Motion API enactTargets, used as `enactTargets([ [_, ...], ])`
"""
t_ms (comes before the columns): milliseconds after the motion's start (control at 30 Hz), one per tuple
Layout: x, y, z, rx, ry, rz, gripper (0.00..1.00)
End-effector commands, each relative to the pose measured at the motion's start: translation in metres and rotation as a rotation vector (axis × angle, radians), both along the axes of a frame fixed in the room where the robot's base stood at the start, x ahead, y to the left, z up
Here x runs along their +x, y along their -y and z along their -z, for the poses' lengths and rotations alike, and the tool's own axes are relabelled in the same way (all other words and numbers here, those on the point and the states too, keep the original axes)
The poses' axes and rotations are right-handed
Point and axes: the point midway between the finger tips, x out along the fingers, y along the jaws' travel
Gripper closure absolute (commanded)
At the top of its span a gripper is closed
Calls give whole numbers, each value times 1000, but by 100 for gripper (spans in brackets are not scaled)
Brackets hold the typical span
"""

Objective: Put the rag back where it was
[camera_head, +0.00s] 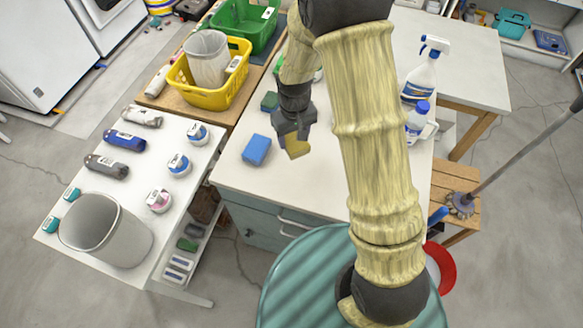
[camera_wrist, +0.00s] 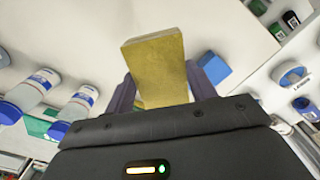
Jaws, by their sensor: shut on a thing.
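My gripper (camera_head: 288,128) hangs over the white cabinet top (camera_head: 315,180). It is shut on a flat yellow block-shaped piece (camera_head: 298,148), which may be the rag. In the wrist view the yellow piece (camera_wrist: 156,66) stands up between the two dark fingers. A blue block (camera_head: 257,149) lies on the cabinet top, left of and a little nearer than my gripper. A small green block (camera_head: 269,101) lies behind the blue one. I cannot tell whether the yellow piece touches the surface.
A yellow basket (camera_head: 207,97) and a green crate (camera_head: 262,35) stand at the back left. A spray bottle (camera_head: 418,80) and a blue-capped bottle (camera_head: 417,120) stand to the right, partly behind my arm. A side table (camera_head: 130,182) holds bottles, jars and a grey bin (camera_head: 120,235).

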Motion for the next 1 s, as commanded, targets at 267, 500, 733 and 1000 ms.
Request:
enactTargets([
  [267, -3, -6, -4, -1, -2, -22, 66],
  [500, -4, -5, 9, -2, -5, -20, 66],
  [733, -4, -5, 45, -2, -5, -19, 66],
  [1000, -2, -5, 55, 0, 0, -19, 66],
])
